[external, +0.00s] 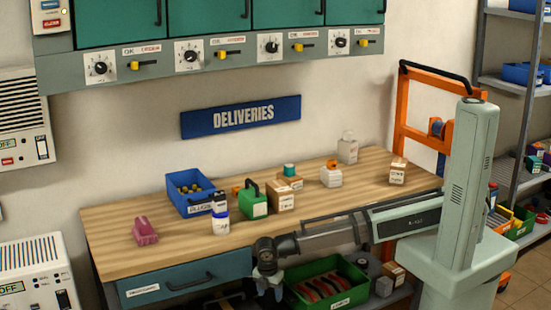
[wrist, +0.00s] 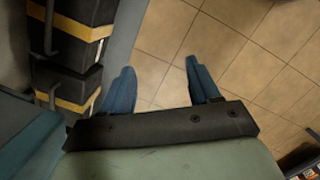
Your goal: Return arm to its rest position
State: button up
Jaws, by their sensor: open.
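My arm reaches left from its pale green column along the front of the wooden table (external: 120,243) in the external view. My gripper (external: 268,288) hangs pointing down in front of the table's front edge, next to the teal drawer (external: 180,283). In the wrist view, the two blue fingers of my gripper (wrist: 160,75) are spread apart with only tiled floor between them. It is open and empty. The fingertips are small and dark in the external view.
A green crate (external: 328,284) lies below, right of my gripper. Black cases with yellow bands (wrist: 75,32) stand left in the wrist view.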

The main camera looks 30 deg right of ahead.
jog(key=w+d+f+m+g, duration=0.15)
jog(key=d+f+m, duration=0.35)
jog(key=d, duration=0.7)
jog(key=w+d+f+m+g+h, duration=0.1)
jog(key=w+d+f+m, duration=0.15)
jog(key=d+f, duration=0.6)
jog(key=w+d+f+m+g, duration=0.2)
jog(key=w+d+f+m, duration=0.15)
jog(key=d, duration=1.15)
jog(key=s+d+f+m+g+y, duration=0.1)
jog(key=s+d+f+m+g, duration=0.1)
jog(key=s+d+m, duration=0.5)
jog(key=s+d+f+m+g+y, duration=0.1)
jog(key=s+d+f+m, duration=0.2)
jog(key=s+d+m, duration=0.3)
jog(key=s+d, duration=0.4)
jog(key=d, duration=0.5)
jog(key=shift+s+d+f+m+g, duration=0.15)
jog(key=shift+d+f+m+g, duration=0.1)
jog(key=shift+m+g, duration=0.15)
